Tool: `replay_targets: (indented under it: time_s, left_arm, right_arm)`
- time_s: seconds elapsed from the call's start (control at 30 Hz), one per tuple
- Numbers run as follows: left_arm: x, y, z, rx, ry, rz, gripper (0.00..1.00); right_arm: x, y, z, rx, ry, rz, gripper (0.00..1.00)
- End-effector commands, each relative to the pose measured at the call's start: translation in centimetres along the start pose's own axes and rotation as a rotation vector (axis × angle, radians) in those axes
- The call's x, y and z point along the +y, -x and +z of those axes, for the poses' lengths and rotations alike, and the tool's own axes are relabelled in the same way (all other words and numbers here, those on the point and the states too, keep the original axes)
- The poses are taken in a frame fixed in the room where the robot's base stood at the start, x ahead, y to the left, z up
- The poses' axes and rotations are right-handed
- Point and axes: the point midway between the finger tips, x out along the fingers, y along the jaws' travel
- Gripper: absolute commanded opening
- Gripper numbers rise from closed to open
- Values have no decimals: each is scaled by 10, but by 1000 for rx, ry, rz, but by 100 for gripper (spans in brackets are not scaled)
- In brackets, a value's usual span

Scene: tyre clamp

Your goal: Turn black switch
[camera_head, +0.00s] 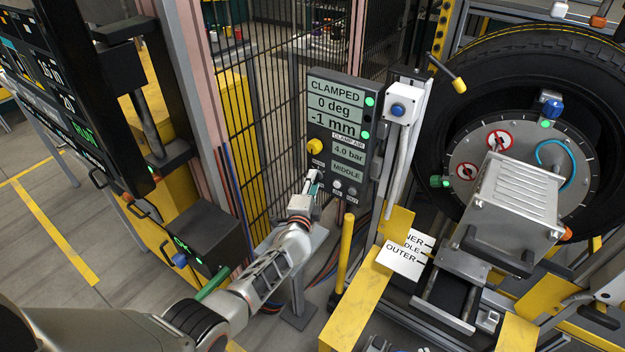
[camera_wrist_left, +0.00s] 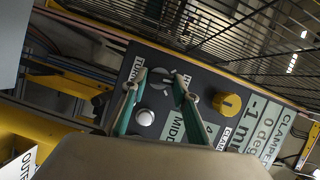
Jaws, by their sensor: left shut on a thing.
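The black switch (camera_wrist_left: 161,80) is on the dark control panel (camera_head: 322,86), below the yellow knob (camera_head: 314,146). It shows only in part in the left wrist view, between my fingertips. In the head view my left gripper (camera_head: 314,182) covers it. My left gripper, also in the left wrist view (camera_wrist_left: 162,77), is at the panel face with its two teal-edged fingers shut on the switch. The yellow knob (camera_wrist_left: 228,104) is beside the right finger, apart from it. My right gripper is not in view.
The panel screen reads CLAMPED, 0 deg, -1 mm, 4.0 bar and MIDDLE. A mesh fence (camera_head: 262,130) stands behind, a yellow post (camera_head: 345,250) below. A large tyre (camera_head: 455,110) is clamped at the right.

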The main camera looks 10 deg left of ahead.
Motion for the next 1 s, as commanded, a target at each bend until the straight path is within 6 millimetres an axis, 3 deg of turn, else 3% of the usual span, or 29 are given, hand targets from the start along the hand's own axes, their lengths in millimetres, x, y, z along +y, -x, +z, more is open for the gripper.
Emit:
replay_targets:
  time_s: [0.1,0.17,0.43,1.0]
  left_arm:
    - [-5,1,-2,-1,87,40,8]
    - [-5,1,-2,0,135,59,8]
    - [-4,0,0,-1,346,144,8]
    - [-5,0,1,0,584,244,8]
  right_arm:
    - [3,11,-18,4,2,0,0]
    - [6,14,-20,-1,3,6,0]
    - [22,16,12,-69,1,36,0]
    - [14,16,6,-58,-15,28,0]
